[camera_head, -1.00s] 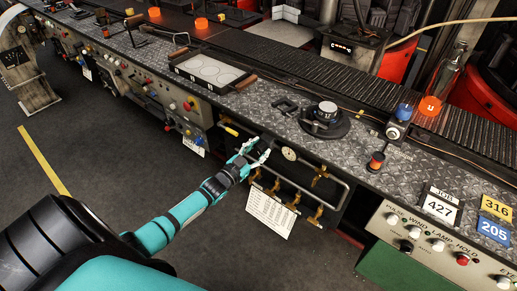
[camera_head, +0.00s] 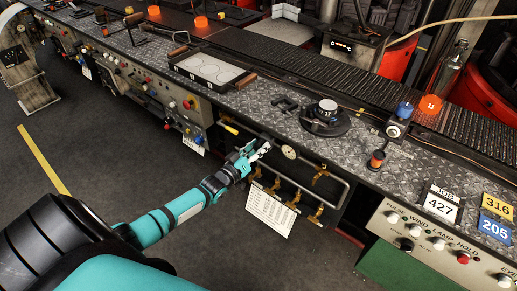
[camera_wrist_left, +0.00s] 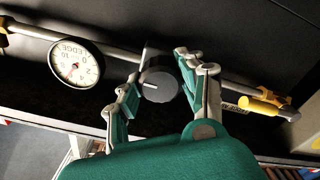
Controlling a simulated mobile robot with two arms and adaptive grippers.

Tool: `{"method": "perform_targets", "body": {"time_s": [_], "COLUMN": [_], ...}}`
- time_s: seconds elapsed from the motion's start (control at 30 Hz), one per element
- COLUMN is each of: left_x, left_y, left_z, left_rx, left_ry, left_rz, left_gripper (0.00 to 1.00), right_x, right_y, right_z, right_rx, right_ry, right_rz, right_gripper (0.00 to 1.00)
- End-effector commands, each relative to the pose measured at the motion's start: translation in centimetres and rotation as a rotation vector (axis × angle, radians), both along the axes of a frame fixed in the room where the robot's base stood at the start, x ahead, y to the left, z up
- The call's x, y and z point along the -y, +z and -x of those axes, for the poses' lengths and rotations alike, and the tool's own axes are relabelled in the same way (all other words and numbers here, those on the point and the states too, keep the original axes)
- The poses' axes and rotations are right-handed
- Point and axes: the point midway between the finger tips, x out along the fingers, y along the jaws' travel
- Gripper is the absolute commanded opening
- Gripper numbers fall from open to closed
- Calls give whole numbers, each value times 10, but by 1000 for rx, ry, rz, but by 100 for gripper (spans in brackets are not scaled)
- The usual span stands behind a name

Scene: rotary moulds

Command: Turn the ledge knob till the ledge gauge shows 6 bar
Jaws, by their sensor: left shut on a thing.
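The ledge knob (camera_wrist_left: 158,85) is a dark grey round knob with a pale pointer line, on the pipe under the ledge. My left gripper (camera_wrist_left: 156,82) has its fingers on either side of the knob and is shut on it; in the head view the gripper (camera_head: 262,148) hides the knob. The ledge gauge (camera_wrist_left: 75,63) is a round white dial beside the knob, seen turned nearly upside down in the wrist view; its small reddish needle is too small to read surely. The gauge also shows in the head view (camera_head: 289,152). My right gripper is not in view.
A yellow-handled valve (camera_wrist_left: 262,104) sits on the same pipe. Brass valves (camera_head: 318,214) and a white printed sheet (camera_head: 270,212) hang below. The metal ledge (camera_head: 255,118) overhangs the pipe, with a black tray (camera_head: 212,70) on it. The floor in front is open.

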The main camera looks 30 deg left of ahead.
Motion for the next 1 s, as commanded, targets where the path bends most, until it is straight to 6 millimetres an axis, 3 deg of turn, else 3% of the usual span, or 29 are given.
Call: {"method": "perform_targets", "body": {"time_s": [0.77, 0.8, 0.93, 1.0], "left_x": [0, 0, 0, 0], "left_y": [-1, -1, -1, -1], "left_z": [1, 0, 0, 0], "left_rx": [-10, -10, -10, -10], "left_ry": [0, 0, 0, 0], "left_rz": [97, 97, 96, 96], "left_gripper": [7, 43, 60, 63], "right_x": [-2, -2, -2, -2], "right_y": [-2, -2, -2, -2], "right_z": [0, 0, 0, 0], "right_rx": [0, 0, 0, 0], "right_ry": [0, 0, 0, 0], "right_rz": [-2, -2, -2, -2], "right_gripper": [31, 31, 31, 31]}}
